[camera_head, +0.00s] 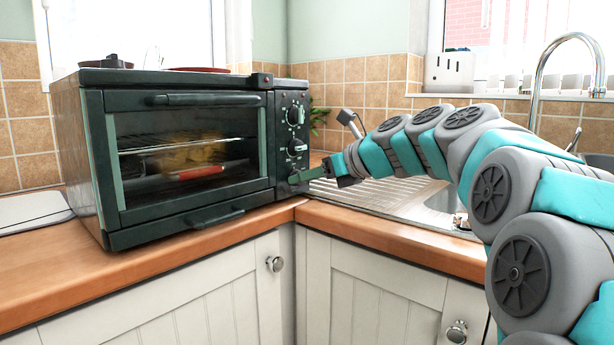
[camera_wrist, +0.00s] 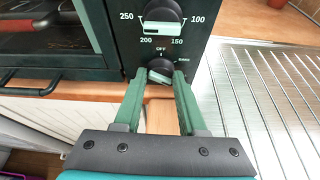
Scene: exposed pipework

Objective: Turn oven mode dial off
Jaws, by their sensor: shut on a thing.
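The dark green toaster oven (camera_head: 190,215) stands on the wooden counter with its dials in a column at its right side. My gripper (camera_head: 300,178) is at the lowest dial, which it mostly hides in the head view. In the wrist view my gripper (camera_wrist: 160,78) has its green fingertips on either side of this dial (camera_wrist: 160,74), shut on it. The dial's pale handle bar is tilted, its right end lower. "OFF" is printed above it, and another small label sits at its upper right. A temperature dial (camera_wrist: 162,16) is just above.
The oven's glass door (camera_head: 190,150) is shut, with food on a rack inside. A steel sink drainer (camera_head: 375,192) and tap (camera_head: 540,80) lie to the right. The wooden counter edge (camera_head: 400,240) runs below my arm. A plant (camera_head: 317,118) stands behind the oven.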

